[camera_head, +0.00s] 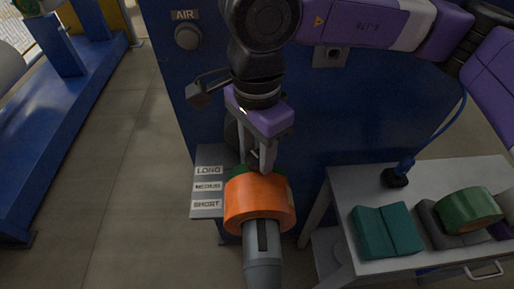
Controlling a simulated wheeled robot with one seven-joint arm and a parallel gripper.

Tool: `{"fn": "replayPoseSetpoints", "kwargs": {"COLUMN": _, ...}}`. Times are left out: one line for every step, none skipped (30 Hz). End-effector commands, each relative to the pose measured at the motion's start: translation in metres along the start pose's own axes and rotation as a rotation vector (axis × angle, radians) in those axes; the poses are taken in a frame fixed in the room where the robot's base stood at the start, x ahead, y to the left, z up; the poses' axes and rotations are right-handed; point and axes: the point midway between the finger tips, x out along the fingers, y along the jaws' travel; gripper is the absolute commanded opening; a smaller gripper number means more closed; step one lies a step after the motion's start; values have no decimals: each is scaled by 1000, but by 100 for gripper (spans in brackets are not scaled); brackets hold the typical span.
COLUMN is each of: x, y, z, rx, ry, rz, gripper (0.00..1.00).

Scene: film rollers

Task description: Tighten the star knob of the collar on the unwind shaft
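The grey unwind shaft (262,268) points toward me at the lower middle, with a dark slot along its top. A thick orange ring or roll (258,206) sits around it, with a pale label on its right side. A strip of green (238,172) shows just behind the orange piece. My gripper (258,168) points down at the back upper edge of the orange piece. Its two pale fingers show a narrow gap; their tips are partly hidden. I cannot make out the star knob or the collar clearly, nor whether the fingers hold anything.
A blue machine panel (400,125) stands behind, with an AIR knob (187,37). A grey plate (207,182) marked LONG, MEDIUM, SHORT is left of the shaft. A grey cart (345,185) at right carries teal blocks (388,231) and a green roll (469,210).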

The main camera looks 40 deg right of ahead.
Motion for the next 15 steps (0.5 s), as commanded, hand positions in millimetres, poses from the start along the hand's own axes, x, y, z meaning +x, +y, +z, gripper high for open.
{"fn": "replayPoseSetpoints", "kwargs": {"x": 0, "y": 0, "z": 0, "rx": 0, "ry": 0, "rz": 0, "gripper": 6}}
{"fn": "replayPoseSetpoints", "kwargs": {"x": 0, "y": 0, "z": 0, "rx": 0, "ry": 0, "rz": 0, "gripper": 0}}
{"fn": "replayPoseSetpoints", "kwargs": {"x": 0, "y": 0, "z": 0, "rx": 0, "ry": 0, "rz": 0, "gripper": 0}}
{"fn": "replayPoseSetpoints", "kwargs": {"x": 0, "y": 0, "z": 0, "rx": 1, "ry": 0, "rz": 0, "gripper": 0}}
{"fn": "replayPoseSetpoints", "kwargs": {"x": 0, "y": 0, "z": 0, "rx": 3, "ry": 0, "rz": 0, "gripper": 0}}
{"fn": "replayPoseSetpoints", "kwargs": {"x": 0, "y": 0, "z": 0, "rx": 7, "ry": 0, "rz": 0, "gripper": 0}}
{"fn": "replayPoseSetpoints", "kwargs": {"x": 1, "y": 0, "z": 0, "rx": 11, "ry": 0, "rz": -1, "gripper": 0}}
{"fn": "replayPoseSetpoints", "kwargs": {"x": 1, "y": 0, "z": 0, "rx": 17, "ry": 0, "rz": -1, "gripper": 0}}
{"fn": "replayPoseSetpoints", "kwargs": {"x": 2, "y": 0, "z": 0, "rx": 27, "ry": 0, "rz": -2, "gripper": 0}}
{"fn": "replayPoseSetpoints", "kwargs": {"x": 2, "y": 0, "z": 0, "rx": 37, "ry": 0, "rz": -2, "gripper": 0}}
{"fn": "replayPoseSetpoints", "kwargs": {"x": 3, "y": 0, "z": 0, "rx": 49, "ry": 1, "rz": -3, "gripper": 0}}
{"fn": "replayPoseSetpoints", "kwargs": {"x": 4, "y": 0, "z": 0, "rx": 67, "ry": 1, "rz": -3, "gripper": 0}}
{"fn": "replayPoseSetpoints", "kwargs": {"x": 4, "y": 0, "z": 0, "rx": 82, "ry": 1, "rz": -3, "gripper": 0}}
{"fn": "replayPoseSetpoints", "kwargs": {"x": 5, "y": -1, "z": 0, "rx": 99, "ry": 1, "rz": -4, "gripper": 0}}
{"fn": "replayPoseSetpoints", "kwargs": {"x": 5, "y": 0, "z": 0, "rx": 123, "ry": 1, "rz": -3, "gripper": 0}}
